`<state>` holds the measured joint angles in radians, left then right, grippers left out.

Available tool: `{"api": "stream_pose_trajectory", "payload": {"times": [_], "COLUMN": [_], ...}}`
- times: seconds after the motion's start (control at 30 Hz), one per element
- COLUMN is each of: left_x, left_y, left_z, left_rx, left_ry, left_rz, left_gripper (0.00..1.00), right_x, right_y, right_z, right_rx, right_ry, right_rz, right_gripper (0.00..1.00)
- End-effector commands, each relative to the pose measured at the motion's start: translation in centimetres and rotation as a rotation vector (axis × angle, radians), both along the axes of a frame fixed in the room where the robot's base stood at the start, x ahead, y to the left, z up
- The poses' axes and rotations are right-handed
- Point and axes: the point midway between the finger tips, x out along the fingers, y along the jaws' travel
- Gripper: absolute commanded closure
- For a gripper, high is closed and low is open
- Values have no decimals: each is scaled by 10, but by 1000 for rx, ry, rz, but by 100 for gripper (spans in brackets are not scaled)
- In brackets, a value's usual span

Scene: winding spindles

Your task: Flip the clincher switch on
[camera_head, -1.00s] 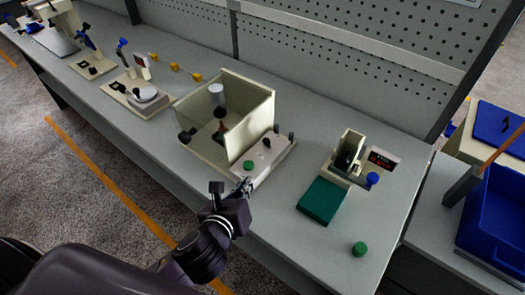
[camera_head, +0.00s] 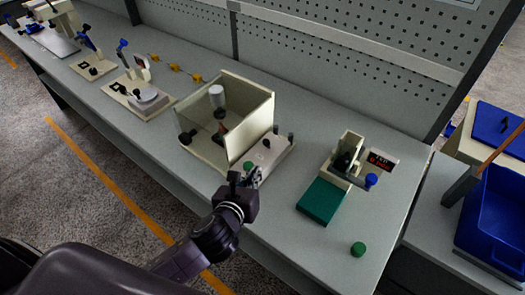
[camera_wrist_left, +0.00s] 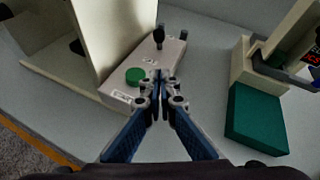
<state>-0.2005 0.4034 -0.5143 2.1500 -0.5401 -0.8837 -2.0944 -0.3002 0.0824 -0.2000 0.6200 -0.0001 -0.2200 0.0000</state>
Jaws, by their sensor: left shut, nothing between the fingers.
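A low beige control box (camera_head: 276,156) sits beside an open-topped beige enclosure (camera_head: 255,128). It carries a black toggle switch (camera_head: 267,143), which also shows in the left wrist view (camera_wrist_left: 160,38), and a round green button (camera_wrist_left: 135,76). I cannot tell which way the toggle is set, and the box's labels are too small to read. My left gripper (camera_head: 257,175) is shut and empty, at the near end of the control box. In the left wrist view its fingertips (camera_wrist_left: 160,76) appear just right of the green button and short of the toggle. My right gripper is not in view.
To the right stands a beige device with a green pad (camera_head: 322,200), a blue knob (camera_head: 372,180) and a small display (camera_head: 380,160). A loose green cap (camera_head: 358,249) lies near the table's front edge. The enclosure wall stands close left of my gripper.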

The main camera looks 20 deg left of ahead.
Motion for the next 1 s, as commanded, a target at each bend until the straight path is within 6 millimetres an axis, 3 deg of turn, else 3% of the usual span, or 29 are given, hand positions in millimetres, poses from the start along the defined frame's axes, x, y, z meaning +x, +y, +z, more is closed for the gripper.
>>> {"api": "stream_pose_trajectory", "payload": {"times": [0.3,0.5,1.0], "left_x": [49,74,83], "left_y": [0,3,5], "left_z": [-21,-8,-7], "left_rx": [-1,0,0], "left_ry": [0,0,0], "left_rz": [3,1,0], "left_gripper": [100,100,100], "right_x": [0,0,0], "right_y": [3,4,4], "right_z": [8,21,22], "right_rx": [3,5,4], "right_ry": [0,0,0], "right_rz": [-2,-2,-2], "right_gripper": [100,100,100]}}
